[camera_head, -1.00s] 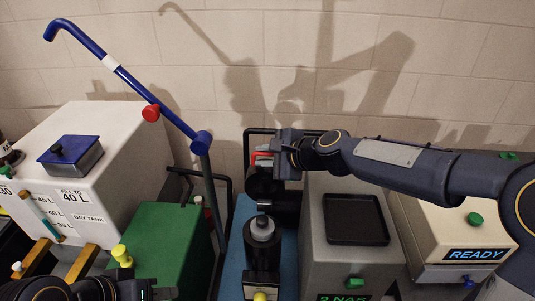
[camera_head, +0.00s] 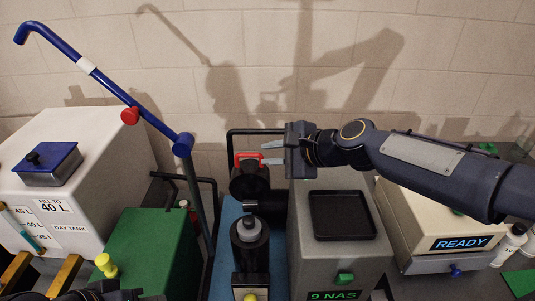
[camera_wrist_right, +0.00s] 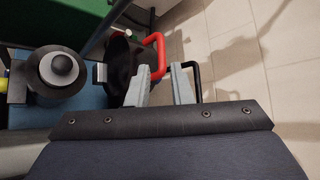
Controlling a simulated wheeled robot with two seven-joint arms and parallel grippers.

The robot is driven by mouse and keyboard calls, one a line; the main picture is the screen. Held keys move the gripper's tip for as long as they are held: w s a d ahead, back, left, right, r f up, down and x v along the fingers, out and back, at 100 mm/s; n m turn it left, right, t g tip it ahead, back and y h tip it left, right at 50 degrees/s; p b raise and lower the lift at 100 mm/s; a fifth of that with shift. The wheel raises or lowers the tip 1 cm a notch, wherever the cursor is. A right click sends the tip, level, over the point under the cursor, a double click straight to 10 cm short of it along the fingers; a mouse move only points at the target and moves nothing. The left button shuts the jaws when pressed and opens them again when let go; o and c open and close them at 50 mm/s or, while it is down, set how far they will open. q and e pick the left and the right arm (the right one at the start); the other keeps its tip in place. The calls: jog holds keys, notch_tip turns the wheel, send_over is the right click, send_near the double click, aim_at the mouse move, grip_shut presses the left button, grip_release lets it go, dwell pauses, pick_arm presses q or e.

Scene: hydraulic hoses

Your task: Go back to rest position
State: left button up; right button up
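My right gripper (camera_head: 272,153) is in the middle of the head view, its arm coming in from the right. A red handle (camera_head: 247,157) on a dark round fitting (camera_head: 249,182) is just left of the fingertips. The same red handle (camera_wrist_right: 158,52) is beside one finger in the wrist view. Only a dark piece of my left arm shows at the bottom left edge; its fingers cannot be made out.
A grey box with a black tray (camera_head: 342,216) stands below my right arm. A cream unit marked READY (camera_head: 436,217) is at right. A blue lever (camera_head: 105,80) rises at left over a green box (camera_head: 150,255) and a white day tank (camera_head: 95,130). A black frame (camera_head: 230,140) stands behind the handle.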

jog(key=s+d+n, duration=0.2)
jog(key=s+d, duration=0.1)
jog(key=s+d+f+n+h, duration=0.1)
jog(key=s+d+n, duration=0.1)
jog(key=s+d, duration=0.1)
jog(key=s+d+f+n+h, duration=0.1)
jog(key=s+d, duration=0.2)
jog(key=s, duration=0.2)
jog(key=shift+s+d+n+g, duration=0.2)
jog(key=shift+d+n+g, duration=0.1)
jog(key=shift+d+n, duration=0.1)
jog(key=s+d+f+n, duration=0.1)
jog(key=s, duration=0.2)
jog(key=s+d+f+n+h, duration=0.1)
jog(key=s+d, duration=0.1)
jog(key=s+d+f+n+h, duration=0.1)
jog(key=s+d, duration=0.1)
jog(key=s, duration=0.1)
jog(key=shift+s+f+n+g, duration=0.3)
jog(key=shift+f+n, duration=0.1)
jog(key=s+d+f+n+h, duration=0.1)
jog(key=s+d+f+n, duration=0.1)
jog(key=s+f, duration=0.3)
jog(key=shift+s+d+n+g+h, duration=0.4)
jog(key=shift+s+n, duration=0.2)
jog(key=shift+s, duration=0.55)
